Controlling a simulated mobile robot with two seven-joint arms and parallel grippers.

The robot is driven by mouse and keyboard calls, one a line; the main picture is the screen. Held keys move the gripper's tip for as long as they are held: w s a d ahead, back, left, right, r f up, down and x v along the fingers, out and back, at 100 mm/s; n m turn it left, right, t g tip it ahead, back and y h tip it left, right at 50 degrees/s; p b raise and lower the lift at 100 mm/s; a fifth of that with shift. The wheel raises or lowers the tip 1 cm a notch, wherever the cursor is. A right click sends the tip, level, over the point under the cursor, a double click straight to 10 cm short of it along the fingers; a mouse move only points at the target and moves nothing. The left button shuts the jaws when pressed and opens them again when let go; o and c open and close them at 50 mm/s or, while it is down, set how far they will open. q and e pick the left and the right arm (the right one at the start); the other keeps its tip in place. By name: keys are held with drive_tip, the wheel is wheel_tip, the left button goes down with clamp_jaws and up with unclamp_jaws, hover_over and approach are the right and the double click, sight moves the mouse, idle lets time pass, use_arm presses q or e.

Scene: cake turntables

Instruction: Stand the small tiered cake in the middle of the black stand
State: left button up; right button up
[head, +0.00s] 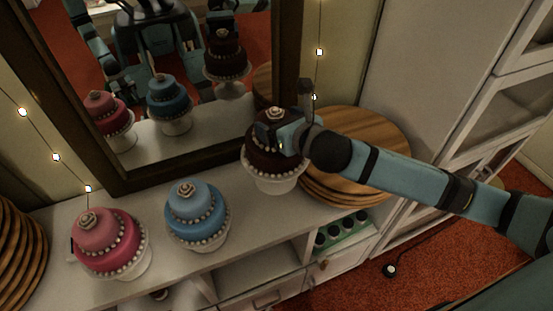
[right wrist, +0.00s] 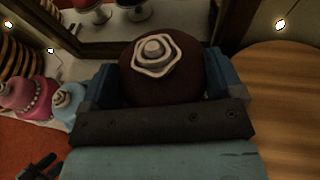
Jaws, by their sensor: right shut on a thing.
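A dark brown tiered cake (head: 262,150) with a pale rosette on top appears to rest on a white footed stand (head: 277,185), right of the middle of the counter. My right gripper (head: 283,133) is shut on its upper tier. In the right wrist view the brown cake (right wrist: 150,82) fills the space between the fingers. A blue tiered cake (head: 193,212) and a pink tiered cake (head: 105,240) stand to its left on white stands. I see no black stand. A dark shape at the lower left of the right wrist view may be my left gripper (right wrist: 40,168).
A framed mirror (head: 120,182) stands behind the cakes and reflects them and me. Stacked round wooden boards (head: 375,140) lie close right of the brown cake; more boards (head: 22,240) are at far left. A green tray of dark jars (head: 342,232) sits below the counter top.

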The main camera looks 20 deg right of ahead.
wheel_tip(320, 180, down, 12)
drive_tip(key=shift+r+b, duration=0.1)
drive_tip(key=shift+b, duration=0.35)
drive_tip(key=o, duration=1.7)
drive_tip(key=shift+f, duration=0.2)
